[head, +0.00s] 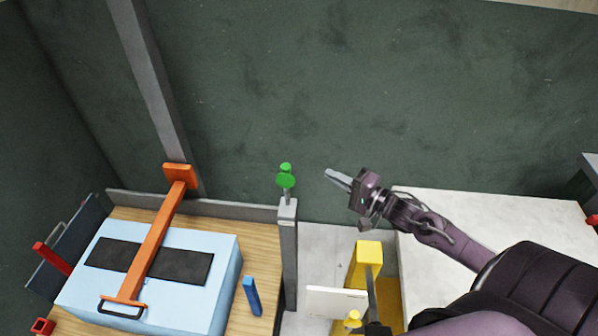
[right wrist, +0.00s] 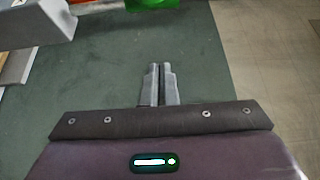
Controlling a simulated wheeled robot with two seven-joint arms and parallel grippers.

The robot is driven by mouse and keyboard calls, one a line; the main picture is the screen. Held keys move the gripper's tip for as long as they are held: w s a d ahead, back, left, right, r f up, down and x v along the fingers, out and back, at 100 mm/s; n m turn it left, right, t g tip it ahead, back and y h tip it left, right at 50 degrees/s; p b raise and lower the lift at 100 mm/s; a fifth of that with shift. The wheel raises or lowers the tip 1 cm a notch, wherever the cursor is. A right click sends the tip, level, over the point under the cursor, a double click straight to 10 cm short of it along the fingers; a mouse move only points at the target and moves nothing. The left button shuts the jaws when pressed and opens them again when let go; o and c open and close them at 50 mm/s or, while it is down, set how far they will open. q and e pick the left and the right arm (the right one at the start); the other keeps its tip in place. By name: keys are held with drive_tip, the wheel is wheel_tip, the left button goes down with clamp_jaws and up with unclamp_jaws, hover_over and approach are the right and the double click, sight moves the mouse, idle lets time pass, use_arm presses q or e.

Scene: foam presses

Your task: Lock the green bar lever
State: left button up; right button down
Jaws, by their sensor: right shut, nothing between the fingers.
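A green lever piece (head: 285,177) with a round knob sits on top of a grey post (head: 289,240), right of the wooden bench. Green also shows at the top edge of the right wrist view (right wrist: 152,4), partly cut off by the frame. My right gripper (head: 329,174) is right of the green piece in the head view, apart from it. Its fingers are shut with nothing between them, and they also show close together in the right wrist view (right wrist: 159,70). My left gripper is not in view.
An orange bar (head: 157,235) lies across a light blue block (head: 207,270) on the wooden bench (head: 262,245). A small blue lever (head: 252,295) stands beside the block. A yellow piece (head: 369,252) and a white table (head: 500,220) are at the right.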

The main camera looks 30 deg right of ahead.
sight(287, 187)
drive_tip(key=x, duration=1)
drive_tip(key=s+a+p, duration=0.2)
drive_tip(key=a+p, duration=0.1)
drive_tip(key=shift+s, duration=0.35)
drive_tip(key=shift+f, duration=0.1)
